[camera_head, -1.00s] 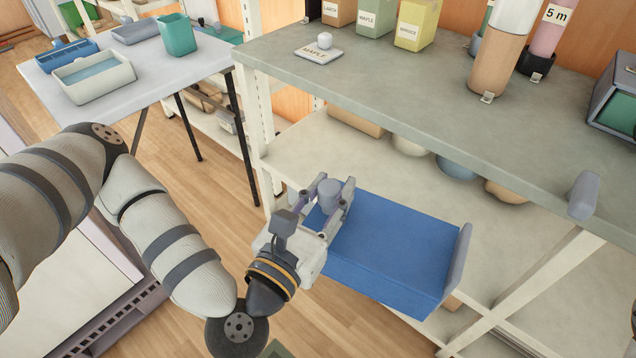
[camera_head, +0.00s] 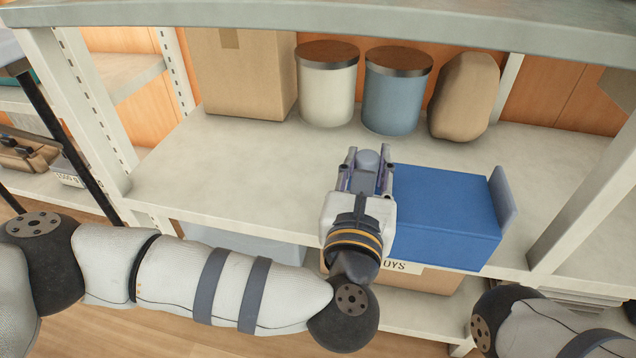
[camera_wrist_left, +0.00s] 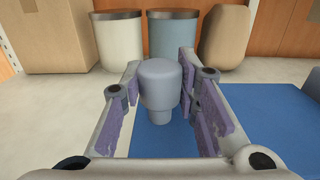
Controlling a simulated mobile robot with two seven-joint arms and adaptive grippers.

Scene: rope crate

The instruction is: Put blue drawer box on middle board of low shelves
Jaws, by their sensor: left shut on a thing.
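The blue drawer box (camera_head: 440,215) is at the front edge of the middle board (camera_head: 235,180) of the low shelves, its front part sticking out past the edge. A grey upright plate (camera_head: 502,198) shows at its right end. I cannot tell whether it touches the board. My left gripper (camera_head: 368,165) is at its left end, shut on the box by a grey knob. In the left wrist view the knob (camera_wrist_left: 160,88) stands between the fingers, with blue box surface (camera_wrist_left: 270,125) below and to the right. My right gripper is not in view.
At the back of the board stand a cardboard box (camera_head: 240,75), a white canister (camera_head: 327,88), a blue canister (camera_head: 393,95) and a brown bundle (camera_head: 464,97). The top board (camera_head: 300,18) hangs over them. The board left of my gripper is bare. A labelled carton (camera_head: 415,282) sits below.

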